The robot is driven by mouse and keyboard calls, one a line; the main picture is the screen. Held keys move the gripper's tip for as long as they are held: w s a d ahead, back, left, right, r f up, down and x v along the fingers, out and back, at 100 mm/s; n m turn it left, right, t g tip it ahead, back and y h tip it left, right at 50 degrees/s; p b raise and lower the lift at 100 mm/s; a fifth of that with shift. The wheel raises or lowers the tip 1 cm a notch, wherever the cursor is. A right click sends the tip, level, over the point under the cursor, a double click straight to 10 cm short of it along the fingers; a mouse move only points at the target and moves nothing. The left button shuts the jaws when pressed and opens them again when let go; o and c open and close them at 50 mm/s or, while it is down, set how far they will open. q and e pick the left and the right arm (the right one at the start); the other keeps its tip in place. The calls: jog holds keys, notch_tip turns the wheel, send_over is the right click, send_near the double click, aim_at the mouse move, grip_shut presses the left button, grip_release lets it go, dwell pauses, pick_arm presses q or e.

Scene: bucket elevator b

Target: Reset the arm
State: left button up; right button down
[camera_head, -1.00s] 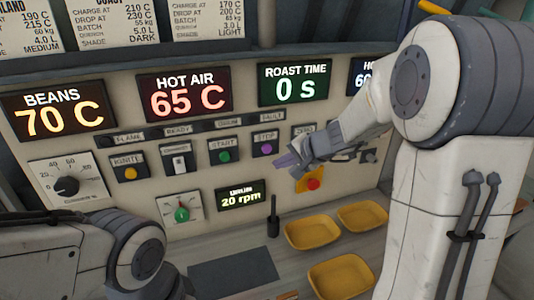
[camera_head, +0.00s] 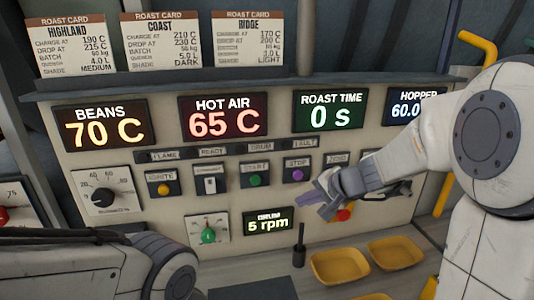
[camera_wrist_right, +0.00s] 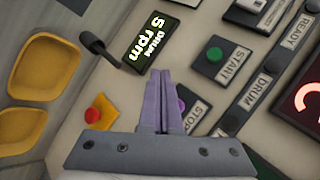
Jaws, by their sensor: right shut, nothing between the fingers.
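My right gripper (camera_head: 314,203) is shut and empty, its purple-grey fingers pointing left in front of the panel. In the right wrist view the two fingers (camera_wrist_right: 161,85) lie together, partly hiding the purple stop button (camera_wrist_right: 181,103). In the head view, the stop button (camera_head: 298,175) shows just above the fingers and the red button (camera_head: 343,215) below the gripper. I cannot tell if the fingers touch the panel. My left arm (camera_head: 110,265) enters at the lower left; its gripper is out of view.
The panel has a green start button (camera_head: 254,180), a green knob (camera_head: 208,236) and a small display (camera_head: 268,226) reading 5 rpm. A black upright handle (camera_head: 299,247) and yellow trays (camera_head: 340,279) stand below. A yellow pipe (camera_head: 444,195) is at the right.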

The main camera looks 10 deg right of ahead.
jog(key=s+a+f+n+g+y, duration=0.15)
jog(key=s+a+n+g, duration=0.45)
jog(key=s+a, duration=0.75)
jog(key=s+f+n+g+h, duration=0.1)
jog(key=s+f+n+h, duration=0.1)
jog(key=s+n, duration=0.3)
jog(key=s+f+n+g+h, duration=0.1)
jog(key=s+n, duration=0.4)
jog(key=s, duration=0.6)
jog(key=shift+f+n+h, duration=0.3)
jog(key=shift+f+h, duration=0.55)
jog(key=shift+h, duration=0.3)
